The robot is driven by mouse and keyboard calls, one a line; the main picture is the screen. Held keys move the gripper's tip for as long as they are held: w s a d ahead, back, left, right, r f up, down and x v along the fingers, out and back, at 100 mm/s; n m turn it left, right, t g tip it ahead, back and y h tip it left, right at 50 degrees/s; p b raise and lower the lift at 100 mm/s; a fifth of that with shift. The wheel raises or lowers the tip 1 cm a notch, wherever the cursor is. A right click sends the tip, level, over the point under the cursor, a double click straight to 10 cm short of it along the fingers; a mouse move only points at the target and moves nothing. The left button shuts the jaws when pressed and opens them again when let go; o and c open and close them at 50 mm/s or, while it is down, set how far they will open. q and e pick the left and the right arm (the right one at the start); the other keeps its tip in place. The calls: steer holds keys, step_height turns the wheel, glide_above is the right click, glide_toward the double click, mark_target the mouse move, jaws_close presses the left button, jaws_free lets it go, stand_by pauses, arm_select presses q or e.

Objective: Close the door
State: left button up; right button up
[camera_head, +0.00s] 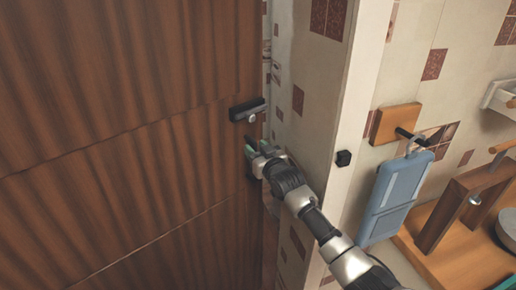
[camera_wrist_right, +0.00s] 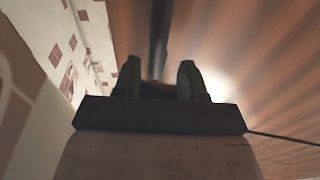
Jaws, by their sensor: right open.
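The brown wooden door (camera_head: 120,130) fills the left half of the head view, with its edge beside the tiled wall. I cannot tell how far it stands ajar. A dark handle (camera_head: 247,109) sits near that edge. My right gripper (camera_head: 251,152) is open and just below the handle, close to the door's edge. In the right wrist view, the two fingers (camera_wrist_right: 159,82) stand apart, and a dark bar (camera_wrist_right: 159,38), likely the handle, lies beyond the gap between them. The wood (camera_wrist_right: 255,50) is on the right there. My left gripper is out of view.
A tiled wall (camera_head: 308,75) and its corner stand right of the door, close to my right arm. A blue board (camera_head: 397,197) hangs from a wooden block (camera_head: 394,123). A wooden counter (camera_head: 465,262) with a wooden stand (camera_head: 450,205) is at the lower right.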

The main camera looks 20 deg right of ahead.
steer(key=shift+w+a+r, duration=0.2)
steer(key=shift+w+r, duration=0.05)
steer(key=shift+w, duration=0.2)
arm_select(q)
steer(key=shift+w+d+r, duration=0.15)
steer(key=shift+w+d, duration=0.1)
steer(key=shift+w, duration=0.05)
arm_select(e)
steer(key=shift+r, duration=0.1)
steer(key=shift+w, duration=0.1)
steer(key=shift+c, duration=0.3)
jaws_close()
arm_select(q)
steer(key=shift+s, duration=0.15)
